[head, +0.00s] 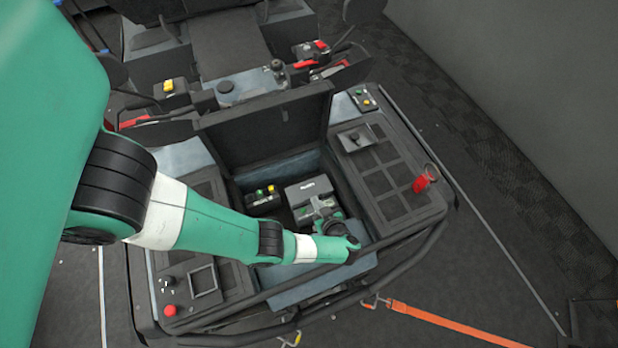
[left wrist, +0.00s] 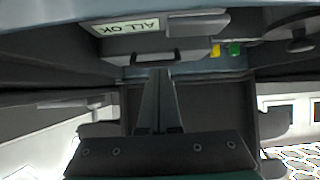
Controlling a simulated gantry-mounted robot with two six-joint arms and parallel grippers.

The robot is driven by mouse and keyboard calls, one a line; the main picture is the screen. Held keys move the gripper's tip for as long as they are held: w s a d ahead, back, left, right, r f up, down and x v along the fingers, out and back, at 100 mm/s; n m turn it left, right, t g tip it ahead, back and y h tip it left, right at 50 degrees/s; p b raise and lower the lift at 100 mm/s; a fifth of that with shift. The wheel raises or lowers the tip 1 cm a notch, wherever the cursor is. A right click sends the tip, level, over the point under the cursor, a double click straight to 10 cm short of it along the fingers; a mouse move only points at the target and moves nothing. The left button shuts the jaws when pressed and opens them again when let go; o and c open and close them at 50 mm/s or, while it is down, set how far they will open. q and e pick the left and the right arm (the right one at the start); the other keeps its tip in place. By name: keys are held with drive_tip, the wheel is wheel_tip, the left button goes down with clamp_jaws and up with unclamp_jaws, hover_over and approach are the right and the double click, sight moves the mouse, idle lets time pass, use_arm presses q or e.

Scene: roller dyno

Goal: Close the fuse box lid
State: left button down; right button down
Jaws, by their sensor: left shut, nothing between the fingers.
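In the head view an open compartment sits in the middle of the machine, with a large dark lid panel (head: 265,125) standing raised at its back edge. Inside is a grey box (head: 308,188) with a label on its face; I take it for the fuse box, but cannot tell its lid clearly. In the left wrist view this box (left wrist: 190,47) shows upside down, with an "ALL OK" label and a dark handle. My left gripper (head: 322,208) is over the compartment, just in front of the box. Its fingers (left wrist: 159,75) are shut and empty, their tips near the handle; contact is unclear.
A small black box (head: 263,199) with green and yellow buttons sits left of the grey box. A dark rail runs along the front; an orange strap (head: 450,322) lies beyond.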

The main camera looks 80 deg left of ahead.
use_arm(q)
drive_tip(key=shift+f, duration=0.1)
idle(0.4)
drive_tip(key=w+d+r+p, duration=0.2)
drive_tip(key=d+r+p, duration=0.3)
drive_tip(key=d+r, duration=0.3)
drive_tip(key=shift+r, duration=0.2)
